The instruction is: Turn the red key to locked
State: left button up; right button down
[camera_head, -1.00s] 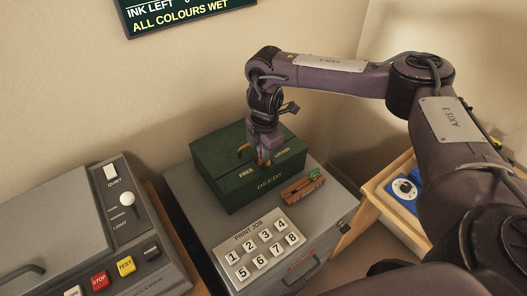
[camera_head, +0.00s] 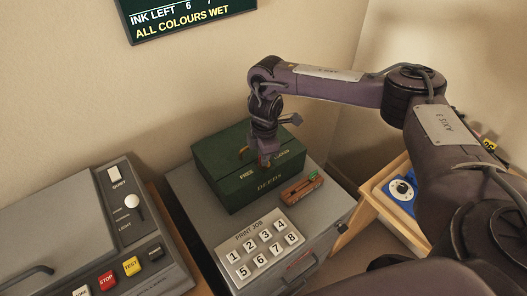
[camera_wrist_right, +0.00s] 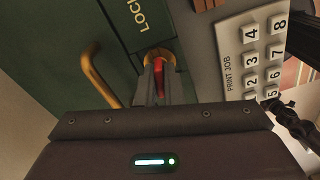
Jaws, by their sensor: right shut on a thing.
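The red key (camera_wrist_right: 159,72) shows in the right wrist view between my right gripper's fingers (camera_wrist_right: 158,88), at a round brass lock plate (camera_wrist_right: 171,56). My right gripper (camera_head: 264,163) is shut on the key at the front of the dark green deeds box (camera_head: 229,190). The fingers hide most of the key, so its exact angle is hard to read. A "LOCKED" label (camera_wrist_right: 139,14) sits beside the lock and is partly cut off. A "FREE" label (camera_head: 246,175) is left of the gripper in the head view. My left gripper is not in view.
The box stands on a grey cabinet (camera_head: 200,226). A brass handle (camera_wrist_right: 94,75) is close to the gripper. A red-brown block (camera_head: 301,190) and a print job keypad (camera_head: 241,243) lie in front. A grey machine (camera_head: 50,235) stands left, a wooden tray (camera_head: 373,205) right.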

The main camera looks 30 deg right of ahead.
dwell(0.3)
jog(key=shift+r+m+p, duration=0.1)
jog(key=shift+m+p, duration=1.4)
jog(key=shift+p, duration=0.05)
jog(key=shift+m+p, duration=0.3)
jog(key=shift+m, duration=0.1)
